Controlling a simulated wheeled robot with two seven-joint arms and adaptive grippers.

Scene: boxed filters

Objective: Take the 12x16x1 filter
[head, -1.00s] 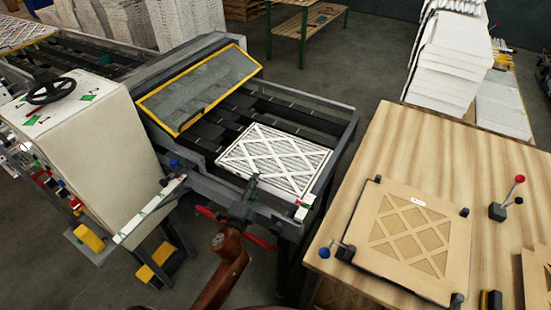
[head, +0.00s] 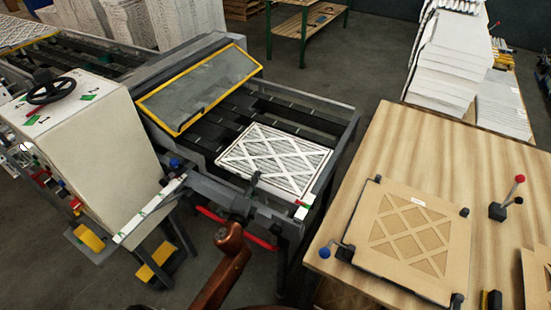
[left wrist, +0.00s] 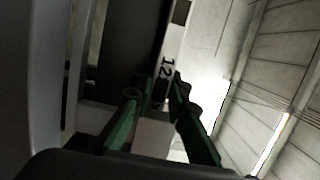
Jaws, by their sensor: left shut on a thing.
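The filter (head: 275,158), white and pleated with a diamond lattice face, lies flat on the end of the conveyor (head: 335,112). My left gripper (head: 255,182) is at the filter's near edge in the head view, shut on that edge. In the left wrist view, its green fingers (left wrist: 155,112) stand on either side of the filter's white edge (left wrist: 172,48), where a printed "12" shows; the rest of the label is hidden. My right gripper is not in view.
A yellow-framed guard (head: 198,88) stands open behind the filter. A white machine box (head: 95,140) with a handwheel is at the left. A wooden table (head: 430,145) at the right carries a cardboard frame (head: 412,235) in a fixture. White filter stacks (head: 445,65) stand behind it.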

